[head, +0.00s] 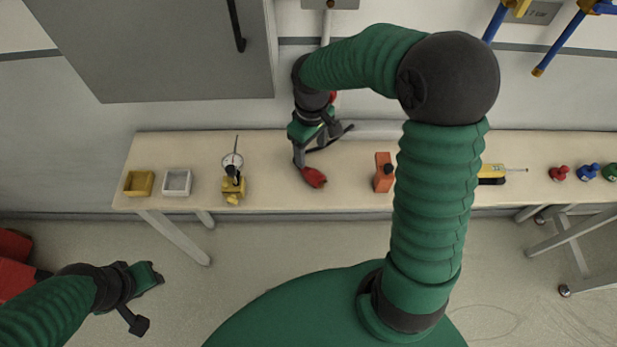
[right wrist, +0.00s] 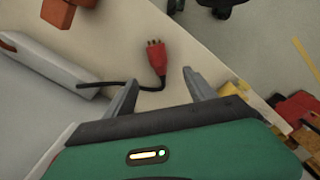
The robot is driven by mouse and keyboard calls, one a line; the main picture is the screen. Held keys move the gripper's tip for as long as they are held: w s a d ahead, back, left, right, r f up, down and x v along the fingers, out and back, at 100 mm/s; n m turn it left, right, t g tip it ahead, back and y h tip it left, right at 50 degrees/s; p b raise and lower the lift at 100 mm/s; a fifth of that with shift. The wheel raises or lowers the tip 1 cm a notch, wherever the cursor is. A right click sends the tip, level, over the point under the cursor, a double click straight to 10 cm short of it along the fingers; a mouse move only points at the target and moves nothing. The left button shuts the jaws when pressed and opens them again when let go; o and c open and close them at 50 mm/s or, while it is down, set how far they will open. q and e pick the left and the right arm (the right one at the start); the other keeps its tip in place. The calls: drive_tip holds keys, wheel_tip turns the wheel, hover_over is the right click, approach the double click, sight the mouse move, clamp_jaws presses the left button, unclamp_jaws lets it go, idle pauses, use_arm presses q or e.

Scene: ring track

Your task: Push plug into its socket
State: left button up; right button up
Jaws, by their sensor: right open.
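The red plug (right wrist: 156,58) lies on the table with its prongs pointing away from my right gripper (right wrist: 160,80). A black cable (right wrist: 120,83) trails from it. The plug also shows in the head view (head: 314,178), just in front of my right gripper (head: 324,148). That gripper is open and empty, its fingertips apart on either side of the cable end. A white strip (right wrist: 48,62) lies at the cable's other end; I cannot tell if it holds the socket. My left gripper (head: 143,299) is low at the left, away from the table; its jaws are unclear.
An orange block (head: 383,174) stands right of the plug. A yellow stand with a gauge (head: 233,188), a white tray (head: 177,182) and a yellow tray (head: 139,184) stand left. A yellow tool (head: 492,174) and coloured knobs (head: 587,173) lie right. A grey cabinet (head: 160,50) hangs behind.

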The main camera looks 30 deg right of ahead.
sight(313, 173)
drive_tip(key=f, duration=0.7)
drive_tip(key=d+f+b, duration=0.1)
drive_tip(key=f, duration=0.3)
drive_tip(key=shift+s+f, duration=0.1)
drive_tip(key=shift+s, duration=0.2)
drive_tip(key=shift+w+a+f, duration=0.1)
drive_tip(key=shift+a+f, duration=0.25)
drive_tip(key=shift+f, duration=0.05)
drive_tip(key=shift+r, duration=0.1)
drive_tip(key=shift+c, duration=0.4)
drive_tip(key=shift+d, duration=0.3)
drive_tip(key=c, duration=1)
drive_tip(key=shift+a, duration=0.2)
clamp_jaws()
